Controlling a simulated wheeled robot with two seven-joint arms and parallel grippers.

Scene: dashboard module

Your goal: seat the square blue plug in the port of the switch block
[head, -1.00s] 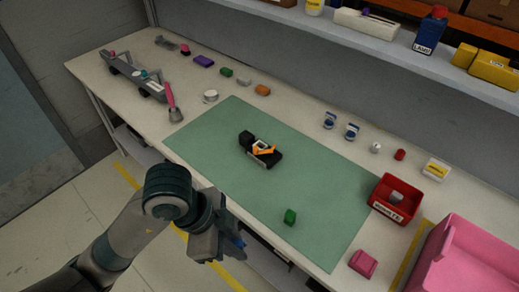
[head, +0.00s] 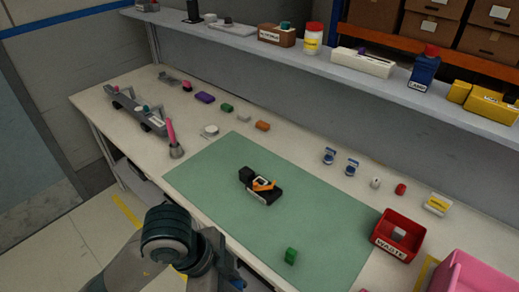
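The switch block (head: 262,188) is a black block with an orange and white part on top, lying on the green mat (head: 215,183). Its port cannot be made out at this size. My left gripper (head: 236,279) is at the bottom edge, in front of the mat's near side and well short of the block. It is shut on a small blue piece, the square blue plug (head: 240,284), which is mostly hidden by the fingers and the picture edge. My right gripper is not in view.
A red waste bin (head: 398,236) and a pink bin (head: 475,273) stand at the right. A grey rack (head: 138,112) and pink-handled brush (head: 172,140) are at the left. A shelf (head: 270,50) overhangs the back.

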